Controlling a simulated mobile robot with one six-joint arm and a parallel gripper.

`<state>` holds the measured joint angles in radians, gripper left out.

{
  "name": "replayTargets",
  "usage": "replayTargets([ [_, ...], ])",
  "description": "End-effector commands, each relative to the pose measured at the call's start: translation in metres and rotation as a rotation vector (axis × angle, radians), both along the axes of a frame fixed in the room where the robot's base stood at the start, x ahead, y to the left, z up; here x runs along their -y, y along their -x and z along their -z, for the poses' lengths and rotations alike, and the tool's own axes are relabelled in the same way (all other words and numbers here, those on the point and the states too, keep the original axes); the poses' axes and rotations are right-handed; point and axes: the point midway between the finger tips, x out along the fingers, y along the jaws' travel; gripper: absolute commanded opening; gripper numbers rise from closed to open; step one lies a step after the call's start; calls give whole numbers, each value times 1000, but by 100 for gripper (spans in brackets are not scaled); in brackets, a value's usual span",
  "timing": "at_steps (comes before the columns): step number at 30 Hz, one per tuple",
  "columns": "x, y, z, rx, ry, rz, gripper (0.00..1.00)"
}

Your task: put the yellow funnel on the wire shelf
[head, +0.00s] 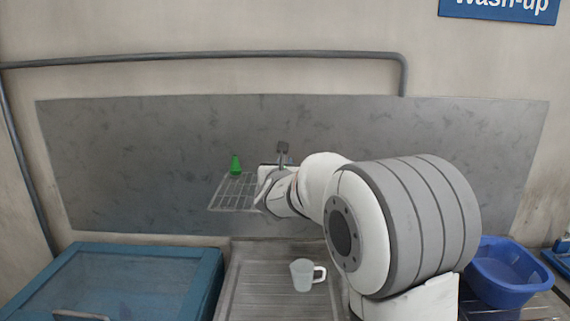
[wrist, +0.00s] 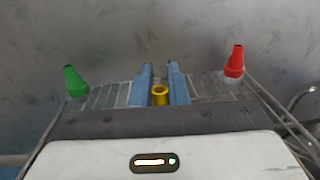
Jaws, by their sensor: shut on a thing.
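My gripper (wrist: 163,88) is shut on the yellow funnel (wrist: 160,94), which shows between its two blue fingers in the wrist view. The wire shelf (wrist: 112,96) lies behind and to both sides of the fingers there. I cannot tell whether the funnel touches the shelf or is held above it. In the head view the wire shelf (head: 230,192) is on the grey wall panel, and my arm covers its right part. The yellow funnel cannot be made out there.
A green funnel (wrist: 75,82) stands on the shelf's left part, a red funnel (wrist: 234,62) on its right. The green funnel (head: 235,165) also shows in the head view. Below are a drainboard with a white jug (head: 303,275), a blue lidded box (head: 120,283) and a blue basin (head: 505,272).

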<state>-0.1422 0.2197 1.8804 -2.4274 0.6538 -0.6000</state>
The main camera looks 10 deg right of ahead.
Motion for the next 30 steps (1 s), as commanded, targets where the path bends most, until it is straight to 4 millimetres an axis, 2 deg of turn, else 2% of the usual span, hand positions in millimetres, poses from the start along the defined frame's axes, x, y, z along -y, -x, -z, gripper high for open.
replayTargets([
  [10, 1, 0, 3, 2, 0, 2, 0],
  [11, 1, 0, 2, 2, 1, 2, 16],
  [18, 2, 0, 1, 1, -1, 2, 35],
  [28, 2, 0, -2, 1, -1, 3, 36],
  [30, 0, 6, -1, 3, 0, 2, 36],
])
